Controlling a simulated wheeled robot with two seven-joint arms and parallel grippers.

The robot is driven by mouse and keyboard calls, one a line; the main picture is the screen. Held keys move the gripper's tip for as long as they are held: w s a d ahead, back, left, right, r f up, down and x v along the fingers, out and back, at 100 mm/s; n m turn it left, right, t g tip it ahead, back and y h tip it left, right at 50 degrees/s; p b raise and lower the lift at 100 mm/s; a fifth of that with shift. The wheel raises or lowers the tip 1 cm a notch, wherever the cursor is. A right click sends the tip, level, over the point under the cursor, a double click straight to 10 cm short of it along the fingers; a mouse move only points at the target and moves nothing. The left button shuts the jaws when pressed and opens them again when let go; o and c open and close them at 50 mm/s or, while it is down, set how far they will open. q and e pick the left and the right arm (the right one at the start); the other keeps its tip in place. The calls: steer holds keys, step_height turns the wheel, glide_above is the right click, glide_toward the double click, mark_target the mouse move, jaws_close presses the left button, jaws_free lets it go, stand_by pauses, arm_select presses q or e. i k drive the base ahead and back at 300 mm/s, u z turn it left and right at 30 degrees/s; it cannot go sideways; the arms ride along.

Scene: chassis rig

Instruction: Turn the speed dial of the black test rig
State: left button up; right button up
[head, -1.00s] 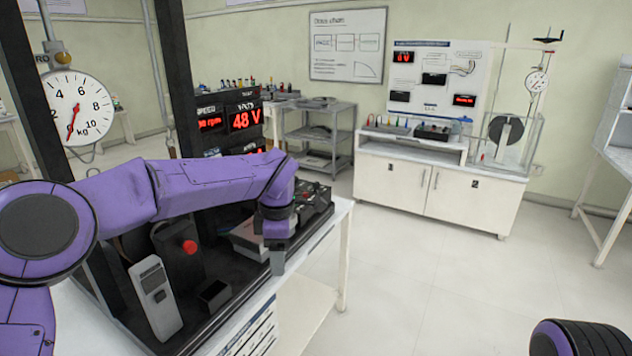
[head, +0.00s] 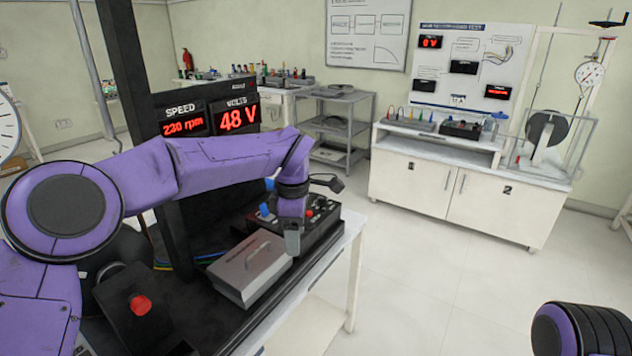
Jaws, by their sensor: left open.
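The black test rig (head: 121,91) stands at the left on a white table. Its display panel reads "SPEED 230 rpm" (head: 184,123) and "VOLTS 48 V" (head: 237,117). A black control box (head: 325,226) at the rig's right end carries a blue knob (head: 265,212), a red button (head: 309,213) and small controls. Which control is the speed dial I cannot tell. My left gripper (head: 292,240) is open and points down at the control box's near side, hiding part of it. I cannot tell whether it touches. My right gripper is out of view.
A red stop button (head: 140,305) sits nearer. A cabinet (head: 420,180) and a shelf rack (head: 340,125) stand behind.

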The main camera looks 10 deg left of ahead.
mark_target(322, 199)
steer(key=i, duration=1.15)
steer(key=z, duration=0.1)
